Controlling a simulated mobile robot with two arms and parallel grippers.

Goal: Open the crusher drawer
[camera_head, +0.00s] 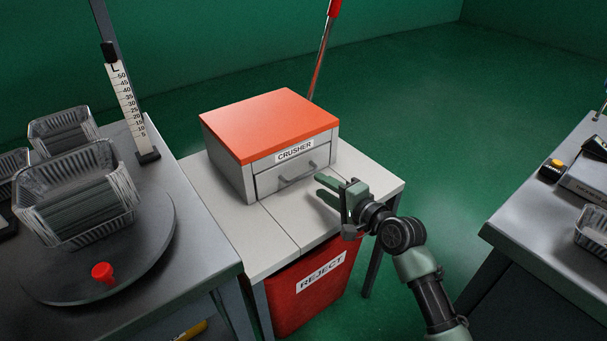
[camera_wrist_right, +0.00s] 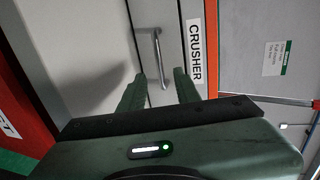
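The crusher (camera_head: 268,130) is a grey box with an orange top and a CRUSHER label, standing on a white table. Its drawer (camera_head: 270,181) looks shut, with its front flush in the box. The drawer has a metal bar handle (camera_head: 298,175), which also shows in the right wrist view (camera_wrist_right: 158,50). My right gripper (camera_head: 322,187) is open just in front of the handle. In the right wrist view its two fingers (camera_wrist_right: 159,88) are spread, with the handle's near end between or just beyond their tips; contact is unclear. My left gripper is not in view.
A red REJECT bin (camera_head: 310,290) stands under the white table (camera_head: 285,232). A dark table at left holds wire baskets (camera_head: 80,195), a red knob (camera_head: 103,272) and a height scale (camera_head: 125,95). Another table (camera_head: 530,215) stands at right. The white tabletop before the drawer is clear.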

